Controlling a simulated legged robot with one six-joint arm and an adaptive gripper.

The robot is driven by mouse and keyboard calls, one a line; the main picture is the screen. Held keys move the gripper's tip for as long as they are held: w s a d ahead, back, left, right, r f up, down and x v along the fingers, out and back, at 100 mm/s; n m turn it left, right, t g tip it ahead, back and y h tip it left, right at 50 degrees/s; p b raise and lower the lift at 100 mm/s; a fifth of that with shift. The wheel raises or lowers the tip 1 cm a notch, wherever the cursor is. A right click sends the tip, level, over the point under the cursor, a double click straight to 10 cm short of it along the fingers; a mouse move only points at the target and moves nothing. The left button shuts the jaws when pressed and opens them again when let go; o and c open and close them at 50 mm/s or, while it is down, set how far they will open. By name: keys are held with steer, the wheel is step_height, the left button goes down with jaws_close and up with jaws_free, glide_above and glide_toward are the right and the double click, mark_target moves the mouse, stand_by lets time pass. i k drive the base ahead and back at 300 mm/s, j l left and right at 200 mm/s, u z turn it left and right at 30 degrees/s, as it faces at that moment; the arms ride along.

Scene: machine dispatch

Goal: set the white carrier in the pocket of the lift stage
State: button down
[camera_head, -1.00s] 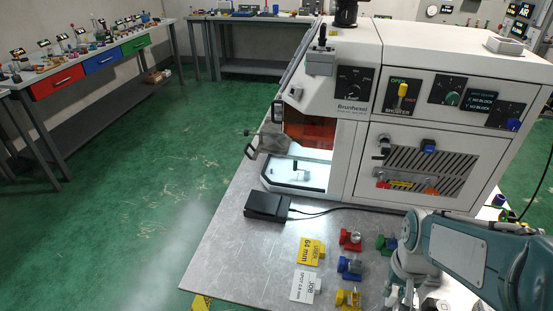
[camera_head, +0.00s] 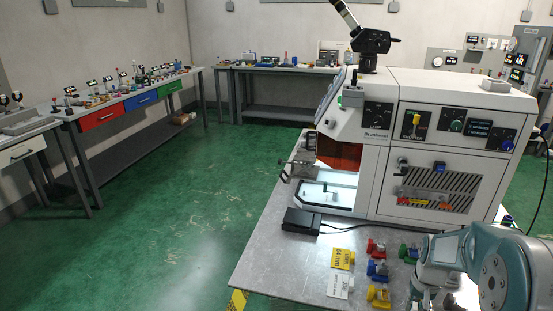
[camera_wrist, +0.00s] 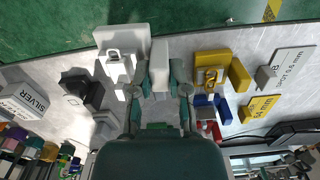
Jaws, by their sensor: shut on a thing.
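In the wrist view my gripper (camera_wrist: 161,85) is shut on a pale block that appears to be the grip of the white carrier (camera_wrist: 122,42). The carrier's white body, with a metal clamp on it, lies just left of the fingers. I cannot tell whether it touches the bench. In the head view my wrist is at the bottom right, and the fingers and white carrier are not clear there. The machine's lit open bay (camera_head: 330,193) shows a pale floor with a small raised part. The lift stage's pocket cannot be made out.
The machine (camera_head: 440,150) stands on the grey bench (camera_head: 270,262). A black pedal (camera_head: 301,221) lies before its bay. Red (camera_head: 376,247), blue (camera_head: 378,268) and yellow (camera_head: 378,294) carriers stand near my arm, beside a yellow label (camera_head: 342,259) and white label (camera_head: 338,286).

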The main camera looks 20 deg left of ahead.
mark_target(304, 154)
steer(key=u, duration=1.3)
steer(key=i+j+u, duration=0.1)
steer(key=u, duration=0.3)
steer(key=i+j+u, duration=0.1)
steer(key=u, duration=0.35)
steer(key=i+u, duration=0.15)
steer(key=u, duration=0.25)
steer(key=i+j+u, duration=0.1)
steer(key=i, duration=1.15)
steer(key=i+l+z, duration=0.15)
steer(key=i+z, duration=0.7)
steer(key=i+j+z, duration=0.15)
steer(key=i+z, duration=0.3)
steer(key=i+l+z, duration=0.1)
steer(key=i+z, duration=0.2)
steer(key=i, duration=0.35)
steer(key=i+j+z, duration=0.1)
steer(key=i+z, duration=0.15)
steer(key=i, duration=0.4)
steer(key=i+j+z, duration=0.1)
steer(key=i+z, duration=0.2)
steer(key=i, duration=0.95)
steer(key=i+z, duration=0.1)
steer(key=z, duration=0.75)
steer(key=i+j+z, duration=0.15)
steer(key=z, duration=1.65)
